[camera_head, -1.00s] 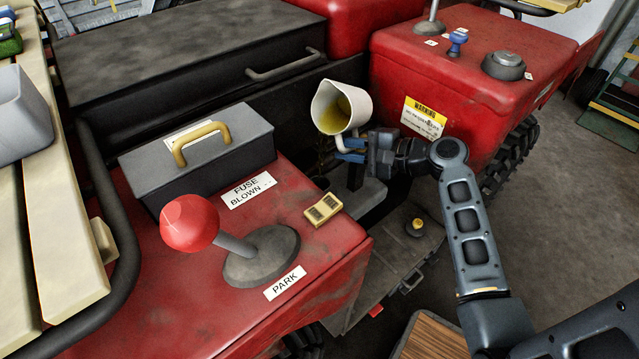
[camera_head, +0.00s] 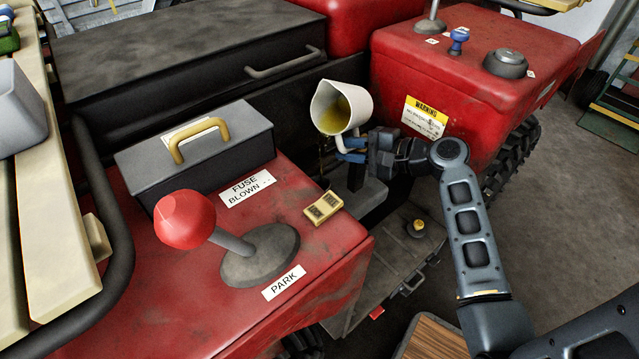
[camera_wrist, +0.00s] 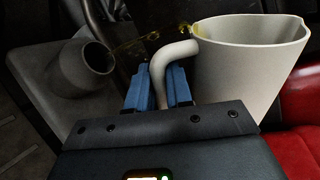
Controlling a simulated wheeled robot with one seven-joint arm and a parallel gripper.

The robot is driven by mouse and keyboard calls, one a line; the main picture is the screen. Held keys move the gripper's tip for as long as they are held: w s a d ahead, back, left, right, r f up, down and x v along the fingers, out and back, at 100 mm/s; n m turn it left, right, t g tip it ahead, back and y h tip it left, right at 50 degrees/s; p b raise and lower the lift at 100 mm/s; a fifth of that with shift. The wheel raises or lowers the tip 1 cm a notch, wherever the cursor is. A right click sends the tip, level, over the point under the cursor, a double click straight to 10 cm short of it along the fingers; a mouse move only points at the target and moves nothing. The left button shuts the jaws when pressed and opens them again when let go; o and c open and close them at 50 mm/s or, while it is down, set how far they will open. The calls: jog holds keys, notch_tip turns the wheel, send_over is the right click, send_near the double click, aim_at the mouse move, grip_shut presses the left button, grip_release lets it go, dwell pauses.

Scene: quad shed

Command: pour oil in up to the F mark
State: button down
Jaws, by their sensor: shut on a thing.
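A pale jug (camera_head: 358,104) with yellow oil (camera_head: 342,115) in it is tilted beside the dark bodywork. My gripper (camera_head: 350,150) is shut on the jug's handle, and the blue fingers also show around the handle in the wrist view (camera_wrist: 161,88). In the wrist view the jug (camera_wrist: 250,65) is at the right. A thin yellow oil stream (camera_wrist: 140,46) runs from near the jug toward a grey filler neck (camera_wrist: 88,62) with a dark round opening. I cannot tell whether all of it enters the opening. No F mark or oil level in the filler is visible.
A grey toolbox (camera_head: 195,155) and a red-knobbed lever (camera_head: 225,235) stand on the red panel at left. A small yellow device (camera_head: 323,207) lies near its edge. A red housing (camera_head: 470,75) with a warning label stands at right.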

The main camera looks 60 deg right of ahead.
dwell(0.4)
jog(key=r+p, duration=0.1)
jog(key=p, duration=0.1)
jog(key=shift+a+r+p, duration=0.1)
jog(key=shift+r+p, duration=0.2)
jog(key=shift+p, duration=0.05)
jog(key=shift+a+m+y+p, duration=0.2)
jog(key=shift+m+y+p, duration=0.1)
jog(key=shift+m+p, duration=0.35)
jog(key=shift+a+f+m+p, duration=0.15)
jog(key=shift+f+m+p, duration=0.1)
jog(key=shift+f+p, duration=0.1)
jog(key=shift+f+b, duration=0.2)
jog(key=shift+b, duration=0.1)
